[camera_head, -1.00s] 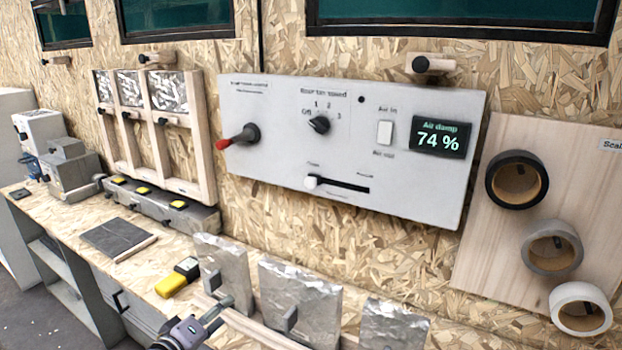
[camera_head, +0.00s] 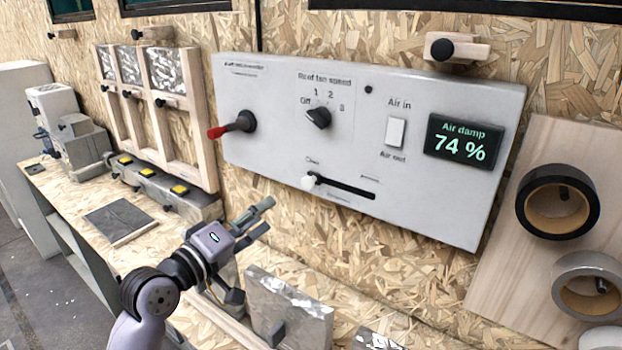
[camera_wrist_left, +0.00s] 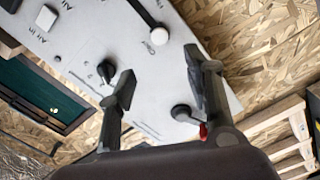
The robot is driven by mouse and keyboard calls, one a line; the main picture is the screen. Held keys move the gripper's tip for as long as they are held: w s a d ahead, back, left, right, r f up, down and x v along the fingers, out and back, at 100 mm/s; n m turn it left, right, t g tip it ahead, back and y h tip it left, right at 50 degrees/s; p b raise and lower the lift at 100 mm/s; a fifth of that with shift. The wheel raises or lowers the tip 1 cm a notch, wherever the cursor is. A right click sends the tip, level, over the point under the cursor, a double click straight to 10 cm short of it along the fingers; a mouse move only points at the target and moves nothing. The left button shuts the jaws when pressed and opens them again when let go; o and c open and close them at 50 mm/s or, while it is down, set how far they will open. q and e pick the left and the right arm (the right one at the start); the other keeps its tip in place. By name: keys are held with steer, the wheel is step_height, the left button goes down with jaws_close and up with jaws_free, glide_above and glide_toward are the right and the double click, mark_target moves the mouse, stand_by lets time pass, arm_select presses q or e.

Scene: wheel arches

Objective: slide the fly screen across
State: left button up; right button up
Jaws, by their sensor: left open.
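The slider's white knob (camera_head: 308,182) sits at the left end of a dark slot (camera_head: 345,188) low on the grey control panel (camera_head: 275,150). Small labels stand at both ends; the left one seems to read "Clear", the right one is too blurred to read. My left gripper (camera_head: 262,213) is open and empty, below and left of the knob, apart from the panel. In the left wrist view the white knob (camera_wrist_left: 159,36) shows beyond and between the open fingers (camera_wrist_left: 163,88), with clear space around it. My right gripper is out of view.
The panel also carries a red-tipped lever (camera_head: 235,125), a fan-speed knob (camera_head: 318,117), a white rocker switch (camera_head: 396,132) and a display (camera_head: 461,140) reading 74 %. Foil-covered panels (camera_head: 288,308) stand on the bench below. Tape rolls (camera_head: 557,201) hang at right.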

arm_select(q)
steer(key=p, duration=0.1)
glide_toward(306, 184)
steer(key=p+x, duration=0.1)
steer(key=x, duration=0.8)
steer(key=shift+w+d+p, duration=0.15)
steer(key=shift+w+p, duration=0.15)
steer(key=shift+p, duration=0.1)
steer(key=shift+w+d, duration=0.3)
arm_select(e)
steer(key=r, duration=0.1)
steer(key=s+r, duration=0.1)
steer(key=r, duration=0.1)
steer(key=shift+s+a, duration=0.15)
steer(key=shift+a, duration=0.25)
arm_select(q)
steer(key=shift+c, duration=0.3)
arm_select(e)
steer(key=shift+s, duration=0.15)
arm_select(q)
jaws_close()
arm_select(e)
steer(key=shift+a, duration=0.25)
